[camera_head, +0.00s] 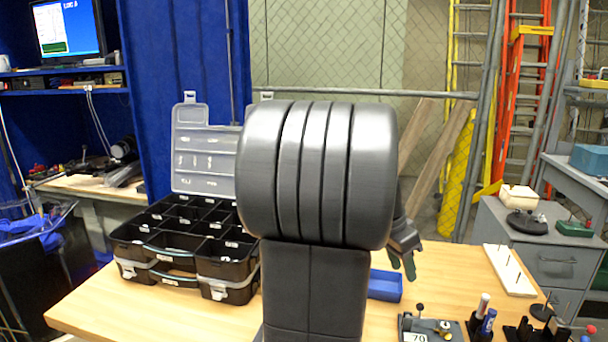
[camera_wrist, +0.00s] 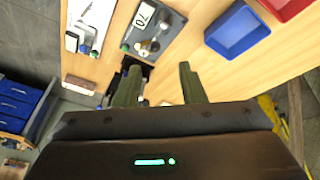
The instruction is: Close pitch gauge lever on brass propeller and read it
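The pitch gauge (camera_head: 460,329) is a dark grey plate with a white "70" card, at the bottom edge of the head view and partly cut off. It also shows in the wrist view (camera_wrist: 133,47), turned around. A small brass piece (camera_head: 444,327), apparently the propeller, sits on it. A thin stem with a black knob (camera_head: 420,307) stands up beside the card; I cannot tell whether this lever is open or closed. My gripper (camera_wrist: 158,72) is open and empty, above and apart from the gauge. In the head view, my gripper (camera_head: 402,265) shows behind my arm.
A blue bin (camera_head: 385,286) and a red bin (camera_wrist: 287,6) are on the wooden table. Markers (camera_head: 482,306) stand close right of the gauge. A white pegged board (camera_head: 509,270) lies at right. A black organizer case (camera_head: 190,240) stands open at left. My arm blocks the middle.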

